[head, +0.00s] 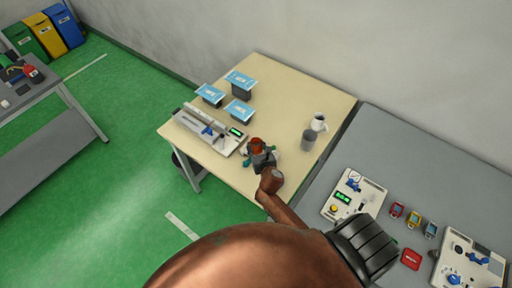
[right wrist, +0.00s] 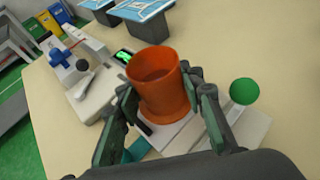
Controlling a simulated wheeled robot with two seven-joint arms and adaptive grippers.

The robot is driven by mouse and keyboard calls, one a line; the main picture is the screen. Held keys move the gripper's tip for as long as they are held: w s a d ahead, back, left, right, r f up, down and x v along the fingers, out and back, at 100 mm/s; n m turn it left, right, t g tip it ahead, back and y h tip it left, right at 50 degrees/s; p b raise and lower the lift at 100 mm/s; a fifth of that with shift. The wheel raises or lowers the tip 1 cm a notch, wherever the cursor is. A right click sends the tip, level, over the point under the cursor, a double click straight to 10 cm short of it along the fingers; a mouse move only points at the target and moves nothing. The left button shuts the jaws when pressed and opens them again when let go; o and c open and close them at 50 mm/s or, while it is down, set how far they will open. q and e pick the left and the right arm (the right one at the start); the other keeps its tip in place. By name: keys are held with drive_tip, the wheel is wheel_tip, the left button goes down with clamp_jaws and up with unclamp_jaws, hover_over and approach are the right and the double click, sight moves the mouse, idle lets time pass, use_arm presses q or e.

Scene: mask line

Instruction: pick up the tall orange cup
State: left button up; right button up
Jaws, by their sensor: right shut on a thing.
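The tall orange cup (right wrist: 160,88) is between the two fingers of my right gripper (right wrist: 165,112) in the right wrist view. The fingers press on its sides, so the gripper is shut on it. The cup's open rim faces up toward the camera. In the head view the orange cup (head: 257,143) shows at the tip of my right gripper (head: 262,155), over the front part of the cream table (head: 290,95). I cannot tell whether its base touches what is under it. My left gripper is not in view.
A white device with a green display (head: 237,132) stands close left of the cup. Several blue-topped boxes (head: 240,108) stand behind it. A grey cup (head: 309,139) and a white mug (head: 319,122) stand to the right.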

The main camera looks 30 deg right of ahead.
drive_tip(key=shift+c, duration=0.8)
drive_tip(key=shift+r, duration=0.15)
drive_tip(key=shift+r, duration=1.05)
drive_tip(key=s+r+p, duration=0.1)
drive_tip(key=s+r, duration=0.9)
drive_tip(key=s, duration=0.3)
drive_tip(key=shift+s+a+r+p, duration=0.25)
drive_tip(key=shift+s+a+p, duration=0.1)
drive_tip(key=shift+s+a, duration=0.05)
